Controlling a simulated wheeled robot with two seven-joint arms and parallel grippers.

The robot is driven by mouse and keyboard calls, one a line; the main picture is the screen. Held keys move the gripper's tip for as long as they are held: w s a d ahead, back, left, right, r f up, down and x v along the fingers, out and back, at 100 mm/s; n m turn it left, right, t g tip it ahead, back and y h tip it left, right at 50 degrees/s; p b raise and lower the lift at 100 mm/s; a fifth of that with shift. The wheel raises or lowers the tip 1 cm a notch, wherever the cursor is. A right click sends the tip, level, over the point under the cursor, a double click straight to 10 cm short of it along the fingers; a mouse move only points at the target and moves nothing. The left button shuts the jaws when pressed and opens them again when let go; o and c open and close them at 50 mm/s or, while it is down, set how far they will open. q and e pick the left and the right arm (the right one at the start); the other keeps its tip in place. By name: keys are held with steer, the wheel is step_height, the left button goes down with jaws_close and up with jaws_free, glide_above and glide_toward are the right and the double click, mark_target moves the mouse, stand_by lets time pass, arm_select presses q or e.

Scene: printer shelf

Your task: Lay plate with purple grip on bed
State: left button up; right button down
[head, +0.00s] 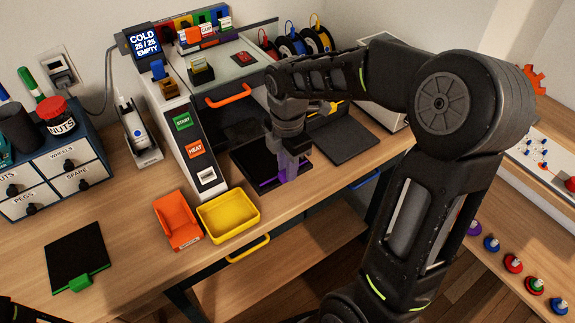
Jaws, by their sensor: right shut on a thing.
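The dark plate with the purple grip (266,184) lies low at the front of the printer, in the middle of the head view. My right gripper (288,174) points down and is shut on the purple grip at the plate's front edge. The gripper hides part of the plate. I cannot tell whether the plate touches the surface under it, and no bare bed shows clearly there. My left gripper is not in view.
A black plate with a green grip (77,255) lies at the front left. An orange holder (177,221) and a yellow bin (229,215) stand left of my right gripper. Another dark plate (342,141) lies to its right. The printer's control column (190,150) stands close on the left.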

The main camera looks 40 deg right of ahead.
steer(key=shift+f, duration=0.15)
steer(key=c, duration=1.2)
jaws_free()
steer(key=shift+r+b, duration=0.35)
steer(key=shift+r, duration=3.55)
